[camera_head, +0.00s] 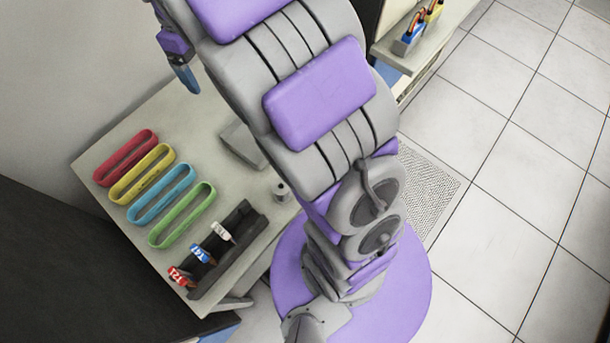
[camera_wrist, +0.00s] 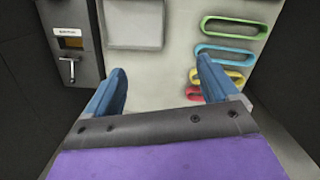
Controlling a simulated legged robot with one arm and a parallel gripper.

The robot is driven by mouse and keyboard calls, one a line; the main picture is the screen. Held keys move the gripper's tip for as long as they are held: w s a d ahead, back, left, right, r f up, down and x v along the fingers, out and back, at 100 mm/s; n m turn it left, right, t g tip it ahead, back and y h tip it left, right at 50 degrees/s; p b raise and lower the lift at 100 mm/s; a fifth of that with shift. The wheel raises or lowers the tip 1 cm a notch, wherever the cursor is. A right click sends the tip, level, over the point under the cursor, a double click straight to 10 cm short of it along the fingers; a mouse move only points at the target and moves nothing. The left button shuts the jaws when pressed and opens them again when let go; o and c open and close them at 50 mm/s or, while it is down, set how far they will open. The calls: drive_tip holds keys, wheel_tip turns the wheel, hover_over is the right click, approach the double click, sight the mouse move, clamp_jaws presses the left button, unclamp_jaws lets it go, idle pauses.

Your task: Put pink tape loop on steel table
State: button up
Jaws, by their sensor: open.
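The pinkish-red tape loop (camera_head: 126,158) lies at the far left end of a row of loops on a pale grey table (camera_head: 222,192). In the wrist view the loop (camera_wrist: 194,96) shows low in the picture, partly hidden behind the right finger. My gripper (camera_wrist: 162,64) is open, with two blue fingers apart and nothing between them. In the head view one blue finger of my gripper (camera_head: 187,78) shows above the table's back edge, apart from the loop. I cannot tell which surface is the steel table.
Yellow (camera_head: 142,174), blue (camera_head: 162,194) and green (camera_head: 182,214) loops lie beside the pink one. A black rack (camera_head: 228,250) with small labelled rolls stands at the front edge. Another counter (camera_head: 440,40) with a blue box is at the top right. Tiled floor on the right is open.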

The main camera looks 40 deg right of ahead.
drive_tip(key=s+d+f+m, duration=0.1)
drive_tip(key=s+m, duration=0.2)
drive_tip(key=s, duration=1.2)
drive_tip(key=s+d+f+m+g, duration=0.1)
drive_tip(key=s+d+m, duration=0.1)
drive_tip(key=s, duration=1.4)
drive_tip(key=shift+s+f+m, duration=0.3)
drive_tip(key=shift+f+m, duration=0.1)
drive_tip(key=shift+m, duration=0.1)
